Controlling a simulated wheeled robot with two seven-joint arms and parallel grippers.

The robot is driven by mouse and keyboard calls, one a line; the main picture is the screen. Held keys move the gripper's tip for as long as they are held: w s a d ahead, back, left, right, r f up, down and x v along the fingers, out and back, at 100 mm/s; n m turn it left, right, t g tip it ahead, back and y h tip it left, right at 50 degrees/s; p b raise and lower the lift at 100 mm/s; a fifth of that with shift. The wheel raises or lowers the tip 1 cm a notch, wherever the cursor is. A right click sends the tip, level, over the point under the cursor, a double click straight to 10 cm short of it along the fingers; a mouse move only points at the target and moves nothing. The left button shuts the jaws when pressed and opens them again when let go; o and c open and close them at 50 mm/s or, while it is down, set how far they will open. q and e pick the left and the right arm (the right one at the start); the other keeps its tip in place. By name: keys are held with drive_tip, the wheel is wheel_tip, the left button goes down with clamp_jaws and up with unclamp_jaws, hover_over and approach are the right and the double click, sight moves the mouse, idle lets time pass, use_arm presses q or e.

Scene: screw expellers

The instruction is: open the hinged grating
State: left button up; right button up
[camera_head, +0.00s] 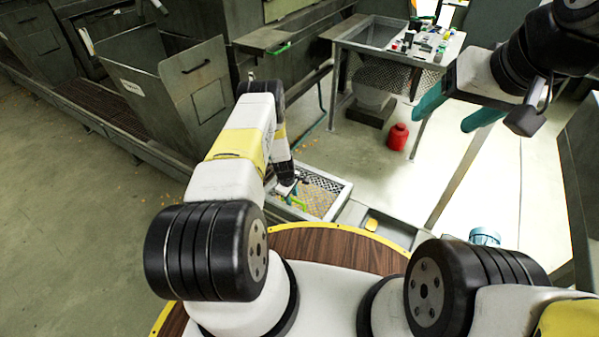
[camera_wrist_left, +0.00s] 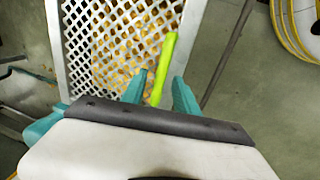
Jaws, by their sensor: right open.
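The hinged grating (camera_head: 323,192) is a white-framed mesh panel at floor level, right of my left arm. In the left wrist view, the grating (camera_wrist_left: 110,35) lies flat-looking over yellow-brown crumbs. A bright green handle (camera_wrist_left: 168,55) runs along its right side; part of it shows in the head view (camera_head: 298,203). My left gripper (camera_wrist_left: 160,78) has two teal fingers apart, one on each side of the handle's lower end; whether they touch it cannot be told. In the head view its fingers are mostly hidden by the arm. My right gripper (camera_head: 456,110) is open and empty, raised at the upper right.
A grey machine with an open bin (camera_head: 185,85) stands at left. A worktable (camera_head: 400,45) with small items stands behind, with a red canister (camera_head: 398,137) on the floor beside it. Another green handle (camera_head: 279,49) is at the back.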

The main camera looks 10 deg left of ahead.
use_arm(q)
clamp_jaws()
idle(1.4)
